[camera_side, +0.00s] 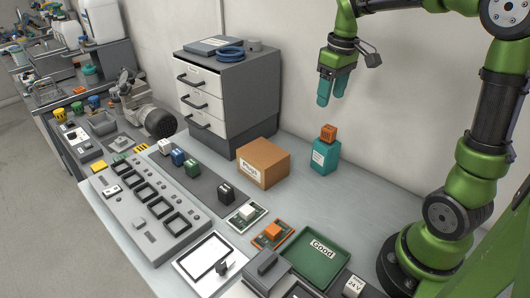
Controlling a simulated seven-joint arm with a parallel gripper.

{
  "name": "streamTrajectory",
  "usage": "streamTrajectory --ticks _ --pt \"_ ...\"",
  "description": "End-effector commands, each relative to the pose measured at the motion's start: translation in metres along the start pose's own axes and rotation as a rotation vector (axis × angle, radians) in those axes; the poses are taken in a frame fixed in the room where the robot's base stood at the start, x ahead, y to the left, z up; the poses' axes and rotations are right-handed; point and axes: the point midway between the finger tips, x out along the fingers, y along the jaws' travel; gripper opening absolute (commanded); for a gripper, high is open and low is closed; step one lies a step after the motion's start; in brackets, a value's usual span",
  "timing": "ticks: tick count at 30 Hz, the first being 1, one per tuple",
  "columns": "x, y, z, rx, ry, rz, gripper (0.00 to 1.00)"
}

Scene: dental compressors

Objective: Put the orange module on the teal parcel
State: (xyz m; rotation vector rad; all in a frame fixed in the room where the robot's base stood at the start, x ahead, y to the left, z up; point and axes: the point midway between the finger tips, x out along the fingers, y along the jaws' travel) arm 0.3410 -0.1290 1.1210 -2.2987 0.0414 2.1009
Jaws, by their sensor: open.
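The teal parcel (325,157) stands upright on the bench, right of the cardboard box, with a white label on its front. A small orange block, which looks like the orange module (328,132), sits on top of the parcel. My gripper (332,97) is above the block and apart from it, its teal fingers pointing down, open and empty. Another small orange piece (272,231) lies on an orange-edged board nearer the camera.
A cardboard box (263,163) stands left of the parcel. A green tray marked "Good" (315,256) lies toward the front. A grey drawer cabinet (255,98) stands behind on the left. The bench right of the parcel is clear.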

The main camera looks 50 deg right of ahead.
Motion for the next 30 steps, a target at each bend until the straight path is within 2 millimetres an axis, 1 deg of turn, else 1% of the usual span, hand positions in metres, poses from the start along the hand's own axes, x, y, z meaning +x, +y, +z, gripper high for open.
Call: streamTrajectory --ticks 1,2,3,6,9,12,15,18,30 --pt "-0.009 -0.022 0.009 0.011 0.056 -0.005 0.61" --pt "-0.013 -0.034 0.015 0.027 0.09 -0.011 0.61" --pt "-0.017 -0.051 0.023 0.051 0.139 -0.023 0.61" --pt "-0.023 -0.09 0.047 0.114 0.257 -0.07 0.61" --pt "-0.024 -0.12 0.071 0.181 0.358 -0.135 0.61" --pt "-0.021 -0.14 0.091 0.241 0.429 -0.199 0.61" --pt "-0.017 -0.152 0.104 0.284 0.472 -0.247 0.61" --pt "-0.015 -0.157 0.11 0.308 0.494 -0.274 0.61" --pt "-0.013 -0.158 0.111 0.317 0.496 -0.28 0.61"
